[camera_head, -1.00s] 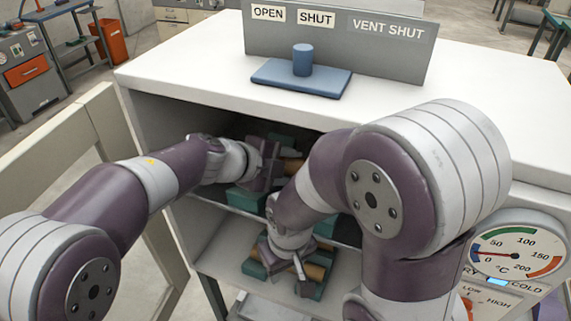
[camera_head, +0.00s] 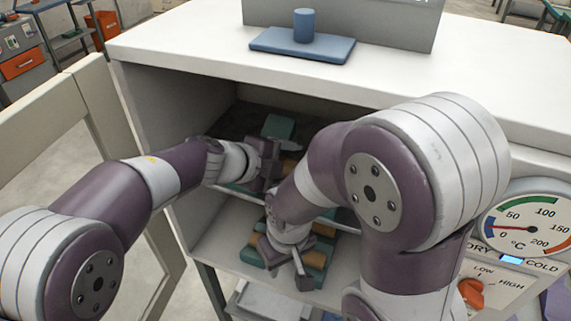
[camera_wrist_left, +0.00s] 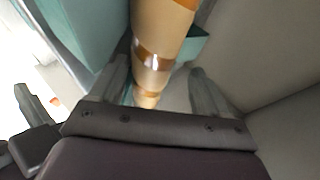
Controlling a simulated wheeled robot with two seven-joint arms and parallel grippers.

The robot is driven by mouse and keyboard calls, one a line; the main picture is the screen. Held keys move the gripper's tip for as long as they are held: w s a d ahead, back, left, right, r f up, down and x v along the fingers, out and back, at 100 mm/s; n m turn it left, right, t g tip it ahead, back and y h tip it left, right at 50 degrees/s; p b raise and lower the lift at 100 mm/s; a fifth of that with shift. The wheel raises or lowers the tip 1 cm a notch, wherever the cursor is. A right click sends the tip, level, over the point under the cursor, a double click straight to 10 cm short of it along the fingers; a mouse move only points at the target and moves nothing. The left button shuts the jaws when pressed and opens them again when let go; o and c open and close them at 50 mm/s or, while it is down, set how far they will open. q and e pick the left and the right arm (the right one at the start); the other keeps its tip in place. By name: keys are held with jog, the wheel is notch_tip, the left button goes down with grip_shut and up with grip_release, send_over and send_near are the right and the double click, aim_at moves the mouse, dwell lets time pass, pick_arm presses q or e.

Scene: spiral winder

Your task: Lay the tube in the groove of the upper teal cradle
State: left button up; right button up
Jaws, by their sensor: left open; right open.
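The upper teal cradle (camera_head: 278,127) is on the cabinet's upper shelf, partly hidden by my arms. My left gripper (camera_head: 268,165) is open there. In the left wrist view, the amber tube with darker bands (camera_wrist_left: 163,35) runs between the two open fingers of my left gripper (camera_wrist_left: 158,88). A teal block of the cradle (camera_wrist_left: 85,30) is left of the tube, and a smaller teal part shows to its right. I cannot tell whether the tube rests in the groove. My right gripper (camera_head: 290,262), open, is lower, by another teal cradle (camera_head: 317,276) with amber tubes.
The cabinet (camera_head: 170,110) has side walls, an upper shelf edge and a white top around my arms. An open door frame (camera_head: 85,105) stands at left. A blue block (camera_head: 302,44) sits on top, and a dial (camera_head: 525,224) is at right.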

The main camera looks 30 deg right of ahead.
pick_arm(q)
jog(key=v, duration=1.2)
jog(key=shift+a+r, duration=0.25)
jog(key=shift+r, duration=0.05)
notch_tip(320, 180, up, 7)
jog(key=p, duration=0.8)
